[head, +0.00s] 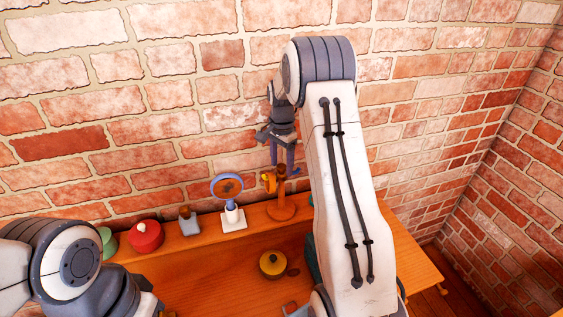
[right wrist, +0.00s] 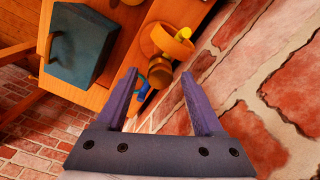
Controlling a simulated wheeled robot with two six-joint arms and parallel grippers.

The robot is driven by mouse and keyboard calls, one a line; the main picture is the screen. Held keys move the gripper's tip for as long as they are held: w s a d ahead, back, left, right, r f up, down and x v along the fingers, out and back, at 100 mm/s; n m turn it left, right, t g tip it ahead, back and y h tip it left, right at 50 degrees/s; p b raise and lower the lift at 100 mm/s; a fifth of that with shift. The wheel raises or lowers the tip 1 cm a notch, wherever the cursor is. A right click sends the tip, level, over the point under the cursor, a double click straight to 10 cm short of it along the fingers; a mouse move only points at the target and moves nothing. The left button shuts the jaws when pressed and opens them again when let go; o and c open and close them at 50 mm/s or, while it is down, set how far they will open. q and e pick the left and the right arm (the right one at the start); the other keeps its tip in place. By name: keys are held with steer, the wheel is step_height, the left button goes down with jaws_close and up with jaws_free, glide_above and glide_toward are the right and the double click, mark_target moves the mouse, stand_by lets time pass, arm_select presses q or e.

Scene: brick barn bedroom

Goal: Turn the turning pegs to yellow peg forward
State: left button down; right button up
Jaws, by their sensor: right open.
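The turning pegs stand on a wooden post with a round base (head: 281,211) on the raised back ledge of the desk. A yellow peg (head: 269,183) sticks out to the left near the post's top in the head view. Contact cannot be told. My left gripper's fingers are out of view.
Left of the post on the ledge are a blue round mirror (head: 227,187) on a white base, a small grey bottle (head: 189,221) and a red pot (head: 146,236). A yellow pot (head: 272,263) stands in front. A teal box (right wrist: 82,47) is nearby. The brick wall (head: 180,130) is close behind.

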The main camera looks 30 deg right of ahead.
jaws_close()
steer(key=shift+n, duration=0.3)
steer(key=n, duration=0.8)
steer(key=shift+w+n+p, duration=0.1)
steer(key=shift+n+p, duration=0.25)
steer(key=shift+n, duration=0.05)
steer(key=n, duration=0.4)
steer(key=shift+r+n, duration=0.1)
steer(key=shift+n, duration=2.2)
